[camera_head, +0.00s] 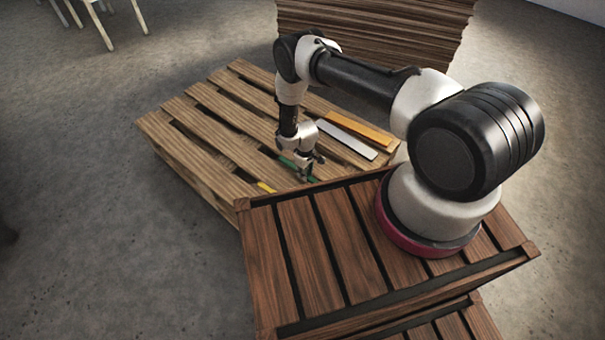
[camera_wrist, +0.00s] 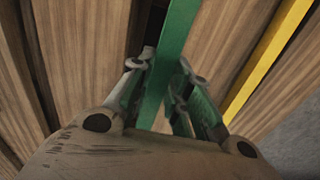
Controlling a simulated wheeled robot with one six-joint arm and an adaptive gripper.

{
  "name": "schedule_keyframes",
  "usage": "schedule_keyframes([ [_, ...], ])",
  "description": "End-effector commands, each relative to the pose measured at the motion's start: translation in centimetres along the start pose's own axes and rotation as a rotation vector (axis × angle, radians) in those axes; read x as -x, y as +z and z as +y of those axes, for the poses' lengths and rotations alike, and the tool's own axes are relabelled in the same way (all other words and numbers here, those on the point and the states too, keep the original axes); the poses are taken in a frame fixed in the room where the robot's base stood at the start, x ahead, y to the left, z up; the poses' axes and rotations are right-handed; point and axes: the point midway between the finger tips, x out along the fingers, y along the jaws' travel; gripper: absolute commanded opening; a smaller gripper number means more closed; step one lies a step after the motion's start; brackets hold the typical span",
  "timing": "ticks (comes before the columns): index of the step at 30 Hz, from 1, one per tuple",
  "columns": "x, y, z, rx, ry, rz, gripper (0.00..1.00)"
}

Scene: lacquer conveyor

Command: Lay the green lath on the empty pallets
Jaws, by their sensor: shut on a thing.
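The green lath (camera_wrist: 174,62) runs lengthwise between my gripper's two fingers (camera_wrist: 165,88) in the wrist view, with the fingers shut on it. In the head view, my gripper (camera_head: 305,166) points down over the near right part of a light wooden pallet (camera_head: 215,125). A short piece of the green lath (camera_head: 287,163) shows to the left of the fingers, and the fingers hide its middle. I cannot tell whether the lath touches the pallet boards or is just above them.
A yellow lath (camera_head: 265,187) lies near the pallet's front edge and also shows in the wrist view (camera_wrist: 270,55). A white lath (camera_head: 347,138) and an orange lath (camera_head: 358,125) lie right of my gripper. A tall brown stack (camera_head: 375,35) stands behind. The pallet's left side is bare.

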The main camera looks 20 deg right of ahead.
Motion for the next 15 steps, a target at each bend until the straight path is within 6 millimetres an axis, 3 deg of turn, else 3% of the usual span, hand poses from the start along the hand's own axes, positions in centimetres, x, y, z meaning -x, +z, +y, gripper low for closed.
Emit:
schedule_keyframes([
  [3,-2.1,0.1,0.0,-0.001,0.0,-0.001,0.0],
  [6,-3.0,0.1,0.0,-0.001,0.0,0.0,0.0],
  [15,-3.2,0.1,0.0,-0.001,0.0,-0.001,0.0],
])
